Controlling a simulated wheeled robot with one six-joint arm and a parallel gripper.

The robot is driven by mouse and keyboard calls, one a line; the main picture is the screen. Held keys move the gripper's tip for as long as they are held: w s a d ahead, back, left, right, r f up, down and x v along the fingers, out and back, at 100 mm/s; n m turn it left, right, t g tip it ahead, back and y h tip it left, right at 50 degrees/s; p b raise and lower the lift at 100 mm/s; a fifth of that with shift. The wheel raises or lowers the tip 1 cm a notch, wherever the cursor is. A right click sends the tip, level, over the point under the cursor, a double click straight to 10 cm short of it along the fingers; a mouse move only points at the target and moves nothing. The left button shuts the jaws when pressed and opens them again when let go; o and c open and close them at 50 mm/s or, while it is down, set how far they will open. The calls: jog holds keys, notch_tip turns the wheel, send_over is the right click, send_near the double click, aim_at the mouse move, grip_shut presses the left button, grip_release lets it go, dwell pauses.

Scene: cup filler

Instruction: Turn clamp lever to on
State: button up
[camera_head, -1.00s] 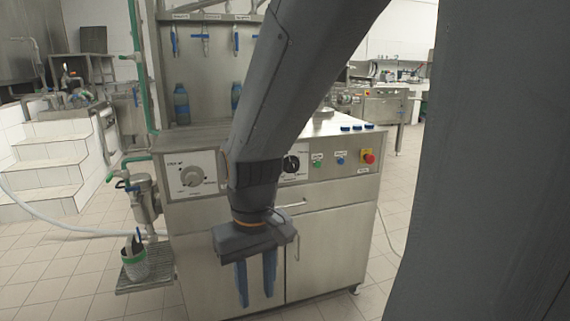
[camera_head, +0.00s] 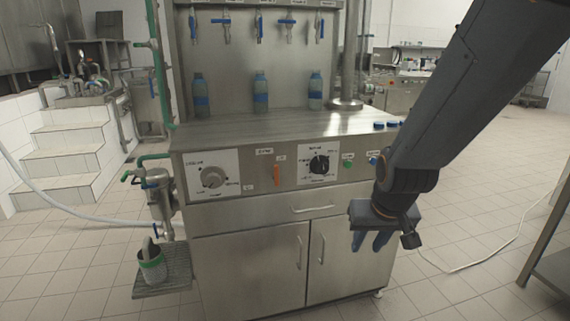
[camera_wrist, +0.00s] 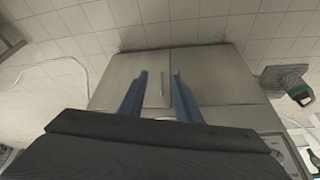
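An orange lever (camera_head: 277,174) stands upright on the front panel of the steel filler cabinet (camera_head: 250,213), between two dials. It looks like the clamp lever, but the small labels around it are too blurred to read surely. My gripper (camera_head: 368,241) hangs low in front of the right cabinet door, to the right of and below the lever, with its blue fingers pointing down. In the wrist view the fingers (camera_wrist: 159,76) are apart with nothing between them, and the cabinet doors show beyond. The lever is not visible in the wrist view.
A left dial (camera_head: 213,177) and a black right dial (camera_head: 319,164) flank the lever. Door handles (camera_head: 299,252) stick out below. Several bottles (camera_head: 260,92) stand on the cabinet top. A bucket (camera_head: 152,268) sits on a side shelf at left. The floor at right is mostly open.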

jog(key=w+a+n+t+p, duration=0.1)
jog(key=w+a+t, duration=0.25)
jog(key=w, duration=0.65)
jog(key=n+t+y+p, duration=0.25)
jog(key=t+y, duration=0.25)
jog(key=t, duration=0.4)
send_near(277, 167)
jog(key=x, duration=0.3)
jog(key=p+x, duration=0.1)
jog(key=x, duration=0.6)
jog(key=shift+w+a+p, duration=0.1)
jog(key=shift+w+p, duration=0.2)
jog(key=shift+w, duration=0.05)
grip_shut()
